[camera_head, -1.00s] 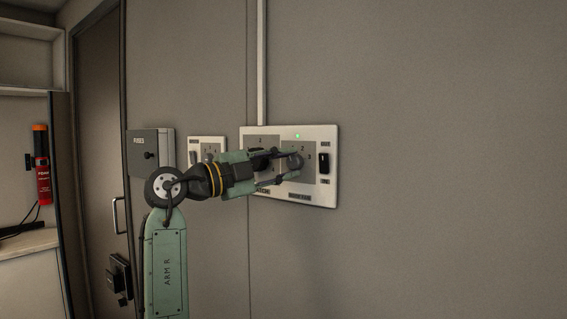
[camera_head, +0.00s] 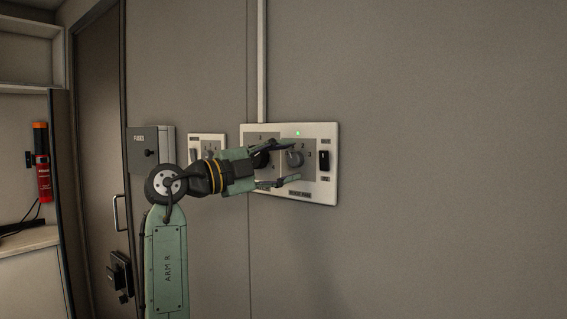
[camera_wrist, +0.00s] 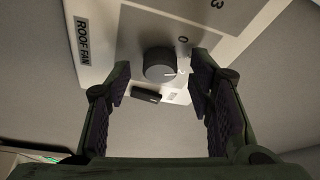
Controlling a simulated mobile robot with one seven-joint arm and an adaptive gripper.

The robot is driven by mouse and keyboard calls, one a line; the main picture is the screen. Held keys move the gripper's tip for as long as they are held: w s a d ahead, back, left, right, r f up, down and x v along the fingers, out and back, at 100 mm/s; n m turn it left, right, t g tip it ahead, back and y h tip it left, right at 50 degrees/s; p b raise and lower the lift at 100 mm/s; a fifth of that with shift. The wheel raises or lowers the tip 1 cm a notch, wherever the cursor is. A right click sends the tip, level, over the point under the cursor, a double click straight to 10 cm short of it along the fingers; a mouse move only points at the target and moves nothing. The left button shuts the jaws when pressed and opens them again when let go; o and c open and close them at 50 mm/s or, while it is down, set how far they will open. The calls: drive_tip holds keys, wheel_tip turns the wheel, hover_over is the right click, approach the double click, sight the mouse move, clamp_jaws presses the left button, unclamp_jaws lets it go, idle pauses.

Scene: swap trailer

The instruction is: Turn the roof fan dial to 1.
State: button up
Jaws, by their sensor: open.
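The roof fan dial (camera_head: 295,158) is a round dark knob on the right part of a white wall panel (camera_head: 327,190). In the wrist view the dial (camera_wrist: 158,65) shows between the open fingers, with a gap on both sides. A pale mark on it faces the right finger. The number it points at cannot be told. A "0" is printed near it and the "ROOF FAN" label (camera_wrist: 82,40) lies to its left. My gripper (camera_head: 290,168) is open and empty in front of the panel; its fingers (camera_wrist: 162,82) hold nothing.
A second dark dial (camera_head: 261,159) sits left of the roof fan dial, partly hidden by my gripper. A fuse box (camera_head: 150,145) stands left. The wall at right is bare.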

drive_tip(key=shift+a, duration=0.1)
drive_tip(key=v, duration=1.2)
